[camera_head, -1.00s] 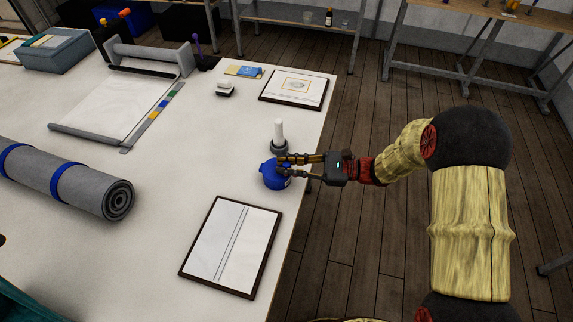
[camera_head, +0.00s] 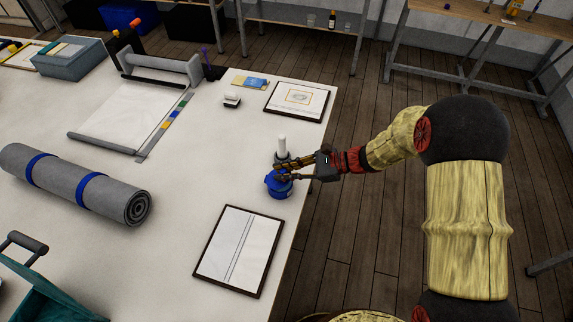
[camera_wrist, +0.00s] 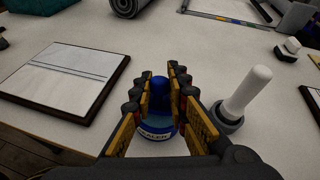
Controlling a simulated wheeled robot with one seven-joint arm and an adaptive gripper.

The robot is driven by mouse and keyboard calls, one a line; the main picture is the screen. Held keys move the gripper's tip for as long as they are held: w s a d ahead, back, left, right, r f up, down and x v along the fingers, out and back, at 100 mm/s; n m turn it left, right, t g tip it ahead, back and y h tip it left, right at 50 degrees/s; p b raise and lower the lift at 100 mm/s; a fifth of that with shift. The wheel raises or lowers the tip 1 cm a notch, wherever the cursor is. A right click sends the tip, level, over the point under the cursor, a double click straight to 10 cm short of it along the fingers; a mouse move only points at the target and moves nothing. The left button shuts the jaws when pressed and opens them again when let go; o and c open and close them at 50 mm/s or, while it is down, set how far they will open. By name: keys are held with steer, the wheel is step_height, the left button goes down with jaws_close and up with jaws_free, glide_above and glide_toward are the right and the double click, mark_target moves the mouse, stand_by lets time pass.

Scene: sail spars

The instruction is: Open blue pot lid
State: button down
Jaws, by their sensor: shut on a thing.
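The blue pot (camera_head: 279,187) stands on the white table near its right edge. In the wrist view the pot (camera_wrist: 157,130) shows a pale label band with partly hidden lettering and a blue lid with a raised knob (camera_wrist: 160,88). My gripper (camera_head: 281,171) reaches in from the right over the pot's top. In the wrist view its fingers (camera_wrist: 162,84) stand on both sides of the knob and are shut on it. The fingers hide the sides of the lid, and I cannot tell whether the lid is clear of the pot.
A white-handled tool in a dark round base (camera_head: 282,150) stands just behind the pot. A framed sheet (camera_head: 238,250) lies in front, another (camera_head: 297,101) behind. A grey roll with blue straps (camera_head: 75,184) lies left. The table between roll and pot is clear.

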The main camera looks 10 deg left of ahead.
mark_target(270, 177)
steer(key=a+r+h+p, duration=0.1)
steer(key=p, duration=0.2)
steer(key=a+r+h+p, duration=0.1)
steer(key=h+p, duration=0.1)
steer(key=p, duration=0.2)
steer(key=a+h+p, duration=0.1)
steer(key=p, duration=0.2)
steer(key=shift+w+r+m+h, duration=0.1)
steer(key=shift+r+m+h, duration=0.2)
steer(key=shift+r, duration=0.1)
steer(key=a+h+p, duration=0.1)
steer(key=p, duration=0.2)
steer(key=h+p, duration=0.1)
steer(key=p, duration=0.3)
steer(key=shift+w+a+r, duration=0.1)
steer(key=shift+a+r, duration=0.1)
steer(key=shift+a, duration=0.15)
steer(key=shift+w+a+f+h+p, duration=0.1)
steer(key=shift+a+f+h+p, duration=0.25)
steer(key=shift+a+p, duration=0.5)
steer(key=shift+w+a+f+h+p, duration=0.1)
steer(key=shift+a+h+p, duration=0.55)
steer(key=shift+p, duration=0.3)
steer(key=shift+a+f+h+p, duration=0.25)
steer(key=shift+a+h+p, duration=0.15)
steer(key=shift+a+p, duration=0.45)
steer(key=shift+w+a, duration=0.1)
